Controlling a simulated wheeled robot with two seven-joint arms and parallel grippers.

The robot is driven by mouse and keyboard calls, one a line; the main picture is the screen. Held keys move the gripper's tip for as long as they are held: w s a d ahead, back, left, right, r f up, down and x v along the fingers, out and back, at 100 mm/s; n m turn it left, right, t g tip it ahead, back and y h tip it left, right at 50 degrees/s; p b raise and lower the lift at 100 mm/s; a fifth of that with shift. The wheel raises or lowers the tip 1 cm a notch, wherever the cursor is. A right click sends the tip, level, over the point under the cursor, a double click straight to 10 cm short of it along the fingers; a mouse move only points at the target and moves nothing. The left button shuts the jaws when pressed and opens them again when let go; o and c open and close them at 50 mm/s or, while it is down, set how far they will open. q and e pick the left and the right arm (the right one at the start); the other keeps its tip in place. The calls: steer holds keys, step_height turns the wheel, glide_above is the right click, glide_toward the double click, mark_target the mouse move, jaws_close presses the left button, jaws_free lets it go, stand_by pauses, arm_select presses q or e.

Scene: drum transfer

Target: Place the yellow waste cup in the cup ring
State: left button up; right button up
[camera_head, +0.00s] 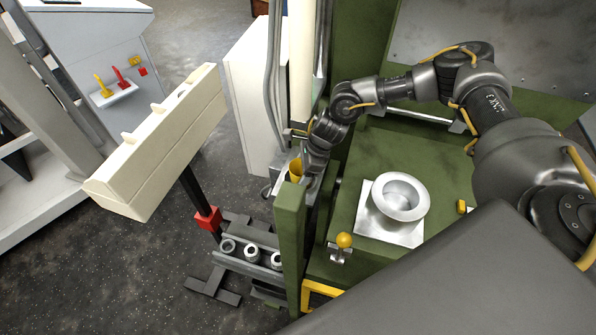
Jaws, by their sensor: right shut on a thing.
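The yellow waste cup (295,171) shows partly, just above the top end of a green post. My right gripper (302,168) is at the cup and shut on it; its fingers are mostly hidden by the wrist and the post. Several small grey rings stand in a row on a low dark rack (252,254) below and left of the cup. A larger silver flanged bowl (400,197) sits on a square plate on the green machine. I cannot tell for certain which ring is the cup ring. My left gripper is out of view.
The green post (291,240) stands between the low rack and the machine top (360,165). A yellow-knobbed lever (344,241) rises near the machine's front edge. A cream panel (160,140) on a black stand is at left. Grey floor lies open between them.

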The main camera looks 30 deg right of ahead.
steer(key=shift+f, duration=0.1)
steer(key=shift+s+f+b, duration=0.15)
steer(key=shift+f+b, duration=0.2)
steer(key=shift+b, duration=0.15)
steer(key=o, duration=0.8)
steer(key=shift+f, duration=0.1)
steer(key=shift+c, duration=0.2)
steer(key=shift+o, duration=0.8)
steer(key=shift+f, duration=0.1)
steer(key=shift+r+p, duration=0.4)
steer(key=shift+r, duration=0.25)
steer(key=shift+o, duration=0.2)
steer(key=b+v, duration=0.2)
steer(key=v, duration=0.8)
steer(key=shift+v, duration=1)
